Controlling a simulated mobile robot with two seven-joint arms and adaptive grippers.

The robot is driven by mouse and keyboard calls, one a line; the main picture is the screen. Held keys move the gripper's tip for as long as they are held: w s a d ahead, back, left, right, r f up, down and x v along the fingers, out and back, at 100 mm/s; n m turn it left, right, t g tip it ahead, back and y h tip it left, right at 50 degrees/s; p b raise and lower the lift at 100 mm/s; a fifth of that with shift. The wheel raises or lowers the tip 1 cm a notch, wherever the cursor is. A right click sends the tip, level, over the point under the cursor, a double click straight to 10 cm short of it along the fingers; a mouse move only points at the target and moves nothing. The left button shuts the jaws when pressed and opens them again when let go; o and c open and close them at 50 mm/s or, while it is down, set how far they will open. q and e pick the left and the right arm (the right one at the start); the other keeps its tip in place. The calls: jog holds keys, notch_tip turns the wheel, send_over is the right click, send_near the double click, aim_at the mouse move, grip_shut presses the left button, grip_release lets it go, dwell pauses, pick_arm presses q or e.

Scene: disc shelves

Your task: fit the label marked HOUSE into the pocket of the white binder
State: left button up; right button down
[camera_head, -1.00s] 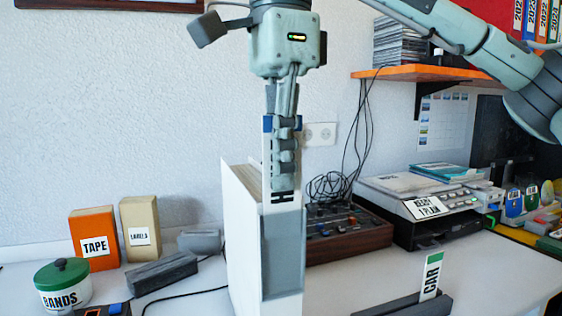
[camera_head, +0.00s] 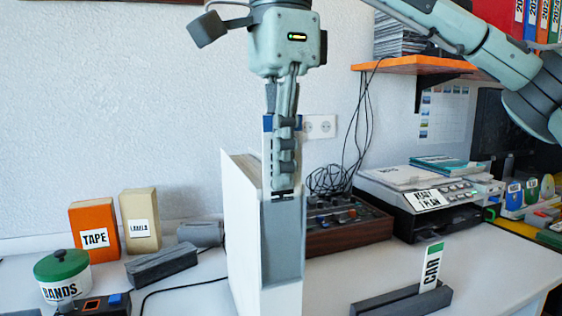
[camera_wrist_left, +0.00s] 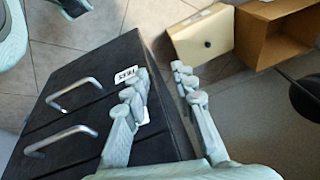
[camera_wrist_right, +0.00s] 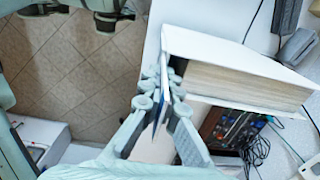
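The white binder (camera_head: 242,230) stands upright on the table, with a grey pocket (camera_head: 283,245) on its spine facing me. My right gripper (camera_head: 283,185) is shut on a white label with a blue end (camera_head: 268,123), held upright above the pocket. The label's lower end is near the pocket mouth; I cannot tell whether it is inside. The fingers hide most of its lettering. In the right wrist view the label (camera_wrist_right: 162,85) is pinched between the fingers, beside the binder (camera_wrist_right: 235,55). My left gripper (camera_wrist_left: 158,82) is open and empty, away from the table.
A CAR label (camera_head: 431,268) stands in a grey holder (camera_head: 402,301) to the right. A control box (camera_head: 345,225) and printer (camera_head: 430,205) stand behind. TAPE (camera_head: 95,230) and LABELS (camera_head: 140,220) boxes are at left. A dark drawer cabinet (camera_wrist_left: 85,95) is below my left gripper.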

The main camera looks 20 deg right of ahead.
jog(key=c, duration=1.6)
grip_release()
jog(key=shift+f, duration=0.15)
jog(key=shift+c, duration=0.2)
notch_tip(320, 180, up, 11)
jog(key=shift+a+r, duration=0.1)
jog(key=shift+r, duration=0.45)
